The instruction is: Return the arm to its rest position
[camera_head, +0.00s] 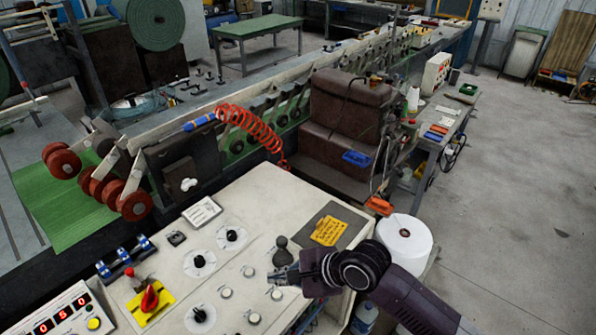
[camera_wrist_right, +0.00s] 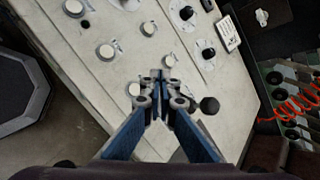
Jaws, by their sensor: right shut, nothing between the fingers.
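My right gripper (camera_head: 284,276) is over the right part of the white control panel (camera_head: 265,195) in the head view, its arm coming in from the lower right. In the right wrist view the same gripper (camera_wrist_right: 161,76) has its fingertips together with nothing between them. A black ball-topped lever (camera_head: 282,252) stands right beside the fingertips; its knob also shows in the right wrist view (camera_wrist_right: 209,105). I cannot tell whether they touch. My left gripper is not in view.
The panel carries a red knob on a yellow plate (camera_head: 150,299), several round dials and buttons, and a yellow card (camera_head: 328,231). A white roll (camera_head: 404,240) stands by my right arm. A red coiled hose (camera_head: 255,128) lies behind. Open floor (camera_head: 520,190) is at the right.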

